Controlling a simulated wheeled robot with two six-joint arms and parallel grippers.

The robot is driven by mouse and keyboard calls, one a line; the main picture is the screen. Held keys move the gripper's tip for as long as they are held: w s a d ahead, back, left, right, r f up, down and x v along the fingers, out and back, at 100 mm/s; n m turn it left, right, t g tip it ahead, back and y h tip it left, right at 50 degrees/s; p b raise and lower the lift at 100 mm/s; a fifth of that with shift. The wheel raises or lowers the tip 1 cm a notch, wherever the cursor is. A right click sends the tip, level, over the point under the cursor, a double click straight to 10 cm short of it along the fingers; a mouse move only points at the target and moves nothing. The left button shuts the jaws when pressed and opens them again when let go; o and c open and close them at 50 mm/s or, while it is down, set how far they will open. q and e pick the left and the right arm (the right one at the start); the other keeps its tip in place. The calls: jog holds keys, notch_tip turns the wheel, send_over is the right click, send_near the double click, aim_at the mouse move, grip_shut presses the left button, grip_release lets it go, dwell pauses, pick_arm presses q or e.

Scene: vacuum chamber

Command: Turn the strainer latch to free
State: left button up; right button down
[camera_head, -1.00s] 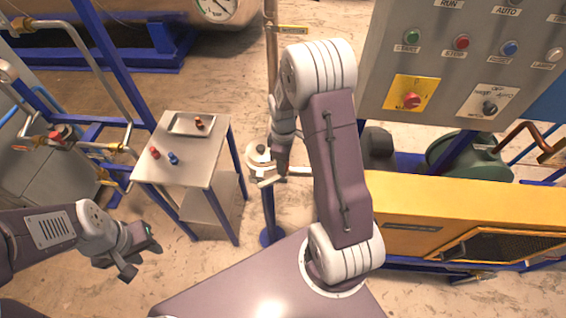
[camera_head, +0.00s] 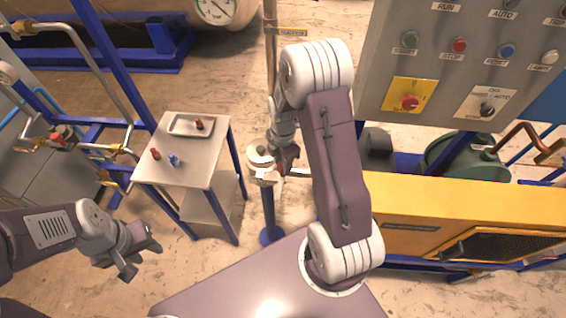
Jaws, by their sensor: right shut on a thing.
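The strainer (camera_head: 261,158) is a pale round-capped fitting on top of a blue post, left of my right arm. Its latch is small and mostly hidden by my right gripper, so its exact angle is hard to tell. My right gripper (camera_head: 284,167) points down right beside the strainer and is shut on the latch. My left gripper (camera_head: 143,258) is open and empty at the lower left, well away from the strainer.
A small metal table (camera_head: 190,150) left of the strainer holds a tray (camera_head: 181,125) and small red and blue items. A grey control panel (camera_head: 455,70) and a yellow unit (camera_head: 470,220) stand on the right. Pipes (camera_head: 95,60) run at the left.

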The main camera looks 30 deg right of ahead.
jog(key=shift+n, duration=0.7)
jog(key=c, duration=0.9)
grip_release()
notch_tip(320, 180, up, 9)
jog(key=shift+r+b, duration=0.1)
jog(key=shift+b, duration=0.6)
